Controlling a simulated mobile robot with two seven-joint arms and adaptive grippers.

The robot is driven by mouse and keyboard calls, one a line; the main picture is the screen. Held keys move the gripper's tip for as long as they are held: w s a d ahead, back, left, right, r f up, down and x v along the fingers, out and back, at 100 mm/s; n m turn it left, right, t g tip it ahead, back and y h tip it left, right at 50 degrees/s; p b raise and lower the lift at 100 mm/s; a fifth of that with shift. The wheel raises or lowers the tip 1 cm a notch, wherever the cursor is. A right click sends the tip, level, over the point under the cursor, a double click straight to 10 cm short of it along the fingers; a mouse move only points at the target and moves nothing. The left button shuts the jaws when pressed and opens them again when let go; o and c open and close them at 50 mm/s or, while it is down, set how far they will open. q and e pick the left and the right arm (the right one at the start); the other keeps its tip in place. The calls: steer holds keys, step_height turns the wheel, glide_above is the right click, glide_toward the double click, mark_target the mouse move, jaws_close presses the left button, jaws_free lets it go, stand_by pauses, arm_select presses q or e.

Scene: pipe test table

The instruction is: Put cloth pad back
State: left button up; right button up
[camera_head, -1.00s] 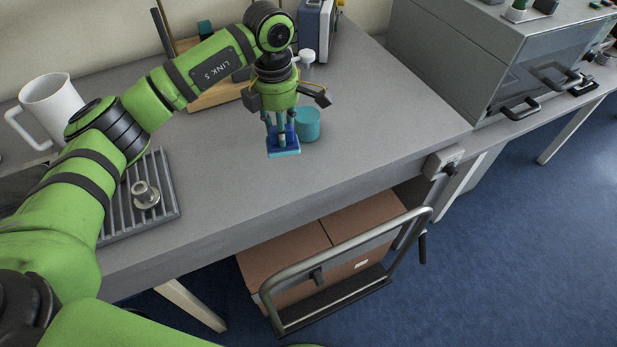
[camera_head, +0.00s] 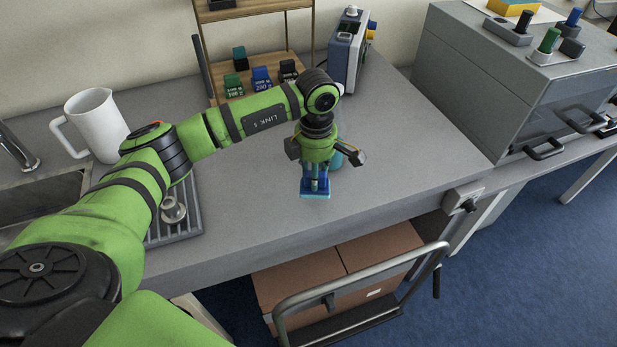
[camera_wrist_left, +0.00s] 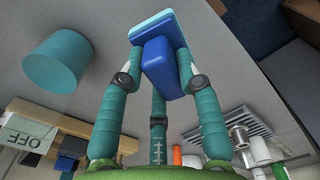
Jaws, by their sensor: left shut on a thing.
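The cloth pad (camera_head: 314,192) is a blue block with a light blue flat face on its lower side. My left gripper (camera_head: 315,180) is shut on its blue part and holds it over the grey table, light blue face down. The pad (camera_wrist_left: 162,62) also shows large in the left wrist view, between the teal fingers of my left gripper (camera_wrist_left: 158,72). Whether the pad touches the table is hard to tell. My right gripper is out of view.
A teal cylinder (camera_wrist_left: 57,62) stands close beside the held pad. A wooden rack with labelled blocks (camera_head: 261,78) and a blue-grey device (camera_head: 349,48) are behind. A white jug (camera_head: 97,125) and ribbed tray (camera_head: 186,226) lie left. Table is clear right of the gripper.

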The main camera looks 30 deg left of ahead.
mark_target(309, 185)
arm_select(q)
steer(key=shift+a+f, duration=0.45)
steer(key=shift+a, duration=0.35)
step_height(309, 185, down, 4)
steer(key=shift+r+p, duration=0.1)
steer(key=shift+p, duration=1.1)
steer(key=shift+w+f, duration=0.1)
steer(key=shift+f, duration=0.1)
steer(key=shift+f, duration=0.1)
steer(key=shift+f+b, duration=0.15)
steer(key=shift+b, duration=0.2)
steer(key=o, duration=1)
